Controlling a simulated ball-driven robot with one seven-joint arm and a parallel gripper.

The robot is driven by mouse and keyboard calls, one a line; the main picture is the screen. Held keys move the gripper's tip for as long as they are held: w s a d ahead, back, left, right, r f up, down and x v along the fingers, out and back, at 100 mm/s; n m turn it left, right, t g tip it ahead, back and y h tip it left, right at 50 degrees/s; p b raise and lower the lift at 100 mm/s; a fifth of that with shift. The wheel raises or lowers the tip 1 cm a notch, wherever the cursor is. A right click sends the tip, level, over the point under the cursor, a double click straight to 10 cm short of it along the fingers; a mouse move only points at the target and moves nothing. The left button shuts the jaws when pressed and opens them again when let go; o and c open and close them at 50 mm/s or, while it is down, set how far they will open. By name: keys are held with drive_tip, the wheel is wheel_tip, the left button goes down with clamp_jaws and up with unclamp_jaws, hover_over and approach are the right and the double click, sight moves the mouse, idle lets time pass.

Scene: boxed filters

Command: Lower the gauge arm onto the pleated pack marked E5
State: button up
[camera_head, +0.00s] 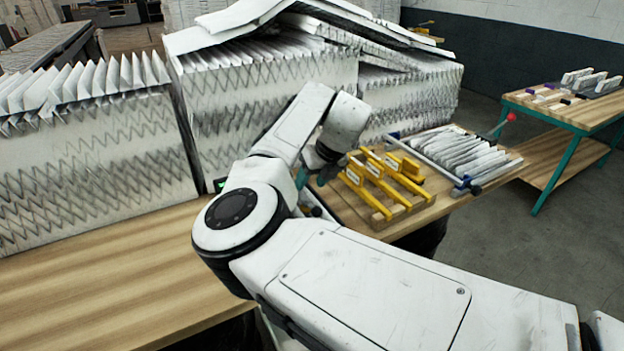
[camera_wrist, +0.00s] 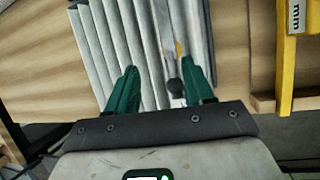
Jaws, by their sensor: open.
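A grey-white pleated pack (camera_wrist: 105,45) lies under my gripper in the wrist view. No E5 mark is readable on any pack. My gripper (camera_wrist: 160,80) is open, its two green fingers apart over the pack with nothing gripped. A dark round knob (camera_wrist: 174,87) shows between the fingers, closer to the right one, with a small yellow mark above it; I cannot tell what the knob belongs to. In the head view my gripper (camera_head: 322,172) is largely hidden by my arm. A rod with a red ball (camera_head: 511,117), possibly the gauge arm, rises beside another pleated pack (camera_head: 465,155).
Yellow gauges (camera_head: 375,180) stand on the wooden table just right of my gripper; a yellow gauge marked mm (camera_wrist: 286,60) shows in the wrist view. Large stacks of pleated filters (camera_head: 255,100) stand behind. A side table (camera_head: 570,115) is at far right. The left bench (camera_head: 110,280) is bare.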

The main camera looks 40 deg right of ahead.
drive_tip(key=b+v, duration=0.1)
drive_tip(key=v, duration=0.9)
drive_tip(key=shift+s+r+b, duration=0.2)
drive_tip(key=shift+r+b, duration=0.15)
drive_tip(key=shift+b, duration=0.05)
